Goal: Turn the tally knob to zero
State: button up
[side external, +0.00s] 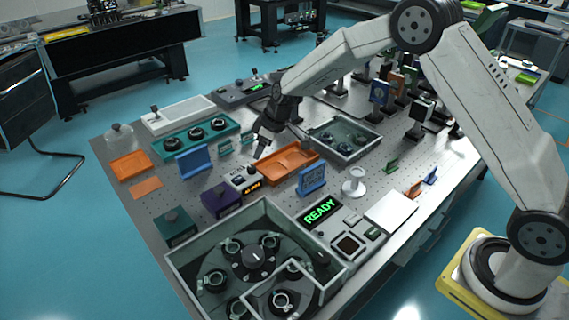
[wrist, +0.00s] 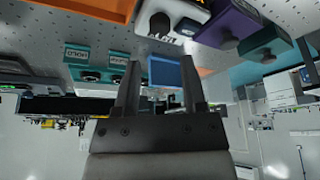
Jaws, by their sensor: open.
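A small pale box (side external: 242,177) with a dark knob sits mid-table, beside an orange-lit display (side external: 252,188) whose digits are too small to read. In the wrist view, which is upside down, a dark round knob (wrist: 160,25) on a pale box shows at the top, just beyond the fingers; I take it for the tally knob, though its label is unreadable. Its pointer direction cannot be told. My gripper (side external: 261,143) hangs above and behind the box, apart from the knob. Its two fingers (wrist: 158,82) are spread with nothing held between them.
A blue stand (side external: 194,160) and a purple box (side external: 220,199) stand close by on the left. An orange tray (side external: 288,162) lies to the right. A teal panel (side external: 195,135) with several knobs is behind left. A green READY display (side external: 320,212) and a walled carousel (side external: 190,266) are nearer the front.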

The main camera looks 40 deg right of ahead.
aim_at(252, 167)
jog(key=shift+x, duration=3.8)
grip_shut()
